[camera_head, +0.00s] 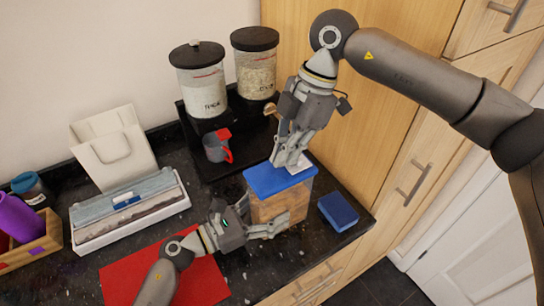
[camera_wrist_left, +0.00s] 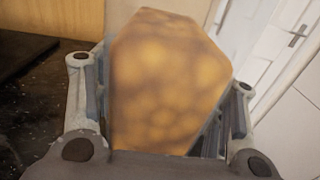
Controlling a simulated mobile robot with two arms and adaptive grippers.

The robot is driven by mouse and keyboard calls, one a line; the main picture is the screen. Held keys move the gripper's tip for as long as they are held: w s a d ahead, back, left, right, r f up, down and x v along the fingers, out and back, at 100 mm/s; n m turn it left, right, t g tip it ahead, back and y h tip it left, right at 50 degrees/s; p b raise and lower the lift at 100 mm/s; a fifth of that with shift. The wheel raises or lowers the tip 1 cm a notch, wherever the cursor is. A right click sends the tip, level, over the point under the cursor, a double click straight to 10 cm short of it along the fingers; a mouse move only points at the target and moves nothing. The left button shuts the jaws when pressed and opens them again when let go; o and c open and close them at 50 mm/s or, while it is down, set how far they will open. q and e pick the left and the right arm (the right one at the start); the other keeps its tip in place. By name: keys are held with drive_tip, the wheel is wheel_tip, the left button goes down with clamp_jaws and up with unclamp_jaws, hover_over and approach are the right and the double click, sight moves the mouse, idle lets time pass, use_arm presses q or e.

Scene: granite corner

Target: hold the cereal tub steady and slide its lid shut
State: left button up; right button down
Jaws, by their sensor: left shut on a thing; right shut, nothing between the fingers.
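The cereal tub (camera_head: 285,208) stands on the dark counter near its right end, with tan contents and a blue lid (camera_head: 268,182) on top. My left gripper (camera_head: 264,222) is shut on the lower part of the tub from the left. In the left wrist view the tub (camera_wrist_left: 165,85) fills the space between both fingers (camera_wrist_left: 160,105). My right gripper (camera_head: 290,163) is shut and empty, pointing down at the lid's back edge. A pale patch shows beside its fingertips. Whether the fingertips touch the lid, and how far the lid is closed, I cannot tell.
A blue block (camera_head: 338,211) lies right of the tub near the counter edge. A grey and red mug (camera_head: 215,150) and two black-lidded canisters (camera_head: 203,90) (camera_head: 256,70) stand behind. A red mat (camera_head: 205,285) lies front left. A white tray (camera_head: 130,207) is farther left.

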drive_tip(key=shift+w+d, duration=0.15)
drive_tip(key=shift+d, duration=0.1)
drive_tip(key=s+a, duration=0.2)
drive_tip(key=a, duration=0.1)
drive_tip(key=v, duration=0.9)
drive_tip(key=shift+r, duration=0.45)
drive_tip(key=shift+a, duration=0.15)
use_arm(q)
drive_tip(key=o, duration=1.5)
drive_tip(key=shift+c, duration=0.2)
drive_tip(key=shift+a, duration=0.1)
